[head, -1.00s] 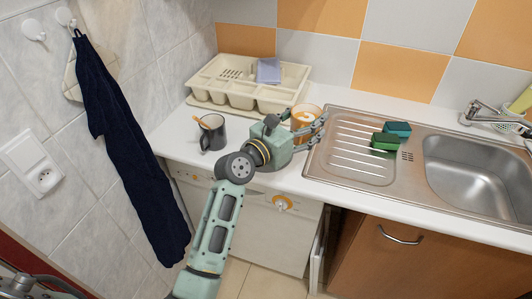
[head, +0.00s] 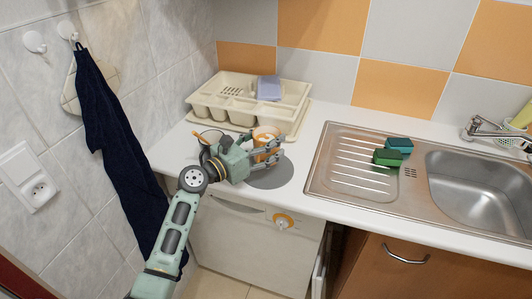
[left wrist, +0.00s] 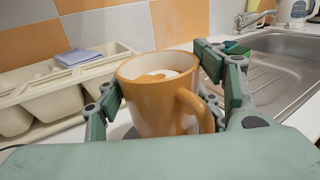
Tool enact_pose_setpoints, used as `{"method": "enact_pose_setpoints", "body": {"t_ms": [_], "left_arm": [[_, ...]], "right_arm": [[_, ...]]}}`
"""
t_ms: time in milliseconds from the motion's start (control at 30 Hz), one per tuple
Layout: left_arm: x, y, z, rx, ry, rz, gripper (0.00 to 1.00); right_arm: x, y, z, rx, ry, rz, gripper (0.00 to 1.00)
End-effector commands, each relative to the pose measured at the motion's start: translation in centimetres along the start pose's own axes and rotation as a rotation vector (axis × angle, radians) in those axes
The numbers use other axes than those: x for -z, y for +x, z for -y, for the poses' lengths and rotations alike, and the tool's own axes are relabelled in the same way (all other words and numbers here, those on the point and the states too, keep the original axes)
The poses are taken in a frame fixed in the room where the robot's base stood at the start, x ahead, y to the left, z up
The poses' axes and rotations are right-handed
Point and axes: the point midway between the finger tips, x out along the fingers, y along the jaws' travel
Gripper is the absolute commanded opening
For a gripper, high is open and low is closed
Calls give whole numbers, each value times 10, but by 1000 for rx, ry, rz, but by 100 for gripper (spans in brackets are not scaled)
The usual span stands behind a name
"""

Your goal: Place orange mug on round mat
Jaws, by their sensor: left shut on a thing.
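The orange mug (head: 264,137) is held upright between the fingers of my left gripper (head: 270,150), which is shut on it. In the left wrist view the mug (left wrist: 158,100) has its handle towards the right finger and something pale inside. The round grey mat (head: 272,177) lies on the white counter just below and in front of the mug, partly hidden by the gripper. I cannot tell whether the mug's base touches anything. My right gripper is not in view.
A cream dish rack (head: 240,114) is behind. The steel sink (head: 335,175) with green sponges (head: 387,158) lies to the right. A dark towel (head: 115,140) hangs at left.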

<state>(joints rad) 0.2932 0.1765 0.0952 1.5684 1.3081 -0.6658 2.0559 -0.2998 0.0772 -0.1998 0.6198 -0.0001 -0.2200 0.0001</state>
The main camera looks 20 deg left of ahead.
Motion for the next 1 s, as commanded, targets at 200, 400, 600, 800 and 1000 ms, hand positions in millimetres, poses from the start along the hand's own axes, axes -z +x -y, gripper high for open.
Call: {"method": "enact_pose_setpoints", "body": {"t_ms": [200, 400, 600, 800, 1000], "left_arm": [[31, 0, 1, -1, -4, 0, 14], [35, 0, 1, -1, 0, 3, 14], [37, 0, 1, -1, 0, 3, 14], [40, 0, 2, 0, -1, -2, 77], [40, 0, 2, 0, -1, -2, 80]], "right_arm": [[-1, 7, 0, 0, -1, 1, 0], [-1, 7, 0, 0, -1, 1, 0], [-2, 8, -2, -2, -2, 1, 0], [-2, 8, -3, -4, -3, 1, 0], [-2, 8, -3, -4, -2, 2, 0]]}}
